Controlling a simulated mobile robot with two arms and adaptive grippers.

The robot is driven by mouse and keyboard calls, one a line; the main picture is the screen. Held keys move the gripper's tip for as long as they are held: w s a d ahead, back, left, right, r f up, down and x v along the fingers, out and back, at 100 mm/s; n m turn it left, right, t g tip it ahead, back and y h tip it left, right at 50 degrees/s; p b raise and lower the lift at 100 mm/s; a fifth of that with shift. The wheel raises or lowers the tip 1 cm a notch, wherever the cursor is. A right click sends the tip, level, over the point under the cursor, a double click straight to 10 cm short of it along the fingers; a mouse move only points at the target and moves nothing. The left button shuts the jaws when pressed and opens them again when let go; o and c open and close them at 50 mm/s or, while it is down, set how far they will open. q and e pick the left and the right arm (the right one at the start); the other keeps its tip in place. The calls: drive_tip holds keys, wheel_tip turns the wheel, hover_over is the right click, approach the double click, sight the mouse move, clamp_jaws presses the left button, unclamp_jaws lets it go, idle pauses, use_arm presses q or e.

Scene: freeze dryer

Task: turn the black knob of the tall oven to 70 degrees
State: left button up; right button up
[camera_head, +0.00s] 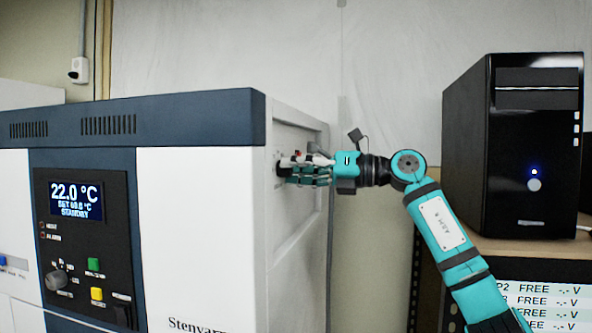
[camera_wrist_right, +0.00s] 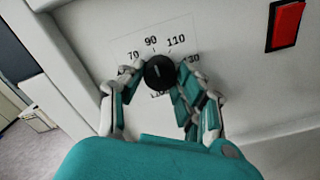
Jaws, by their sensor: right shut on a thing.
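The tall oven (camera_head: 193,200) is a white and dark blue cabinet in the head view. Its black knob (camera_wrist_right: 159,71) shows in the right wrist view, on the white side panel, inside a printed scale with 70, 90, 110 and 130 legible. A small light mark on the knob points up, near 90. My right gripper (camera_wrist_right: 155,90) has its fingers on both sides of the knob, shut on it. In the head view my right gripper (camera_head: 290,171) reaches the oven's right side, and the knob is mostly hidden by the fingers. My left gripper is not in view.
A red switch (camera_wrist_right: 286,25) sits on the panel right of the scale. The oven front has a display (camera_head: 76,201) reading 22.0 °C, a grey knob (camera_head: 57,280) and buttons. A black computer tower (camera_head: 513,146) stands on a shelf right of my arm.

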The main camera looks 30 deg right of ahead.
drive_tip(key=n, duration=0.4)
drive_tip(key=shift+f, duration=0.1)
drive_tip(key=n, duration=0.4)
drive_tip(key=shift+n, duration=0.3)
idle(0.4)
drive_tip(key=o, duration=1.1)
drive_tip(key=shift+o, duration=0.2)
drive_tip(key=shift+s+d, duration=0.2)
drive_tip(key=shift+d, duration=0.05)
drive_tip(key=v, duration=1.1)
drive_tip(key=shift+s, duration=0.2)
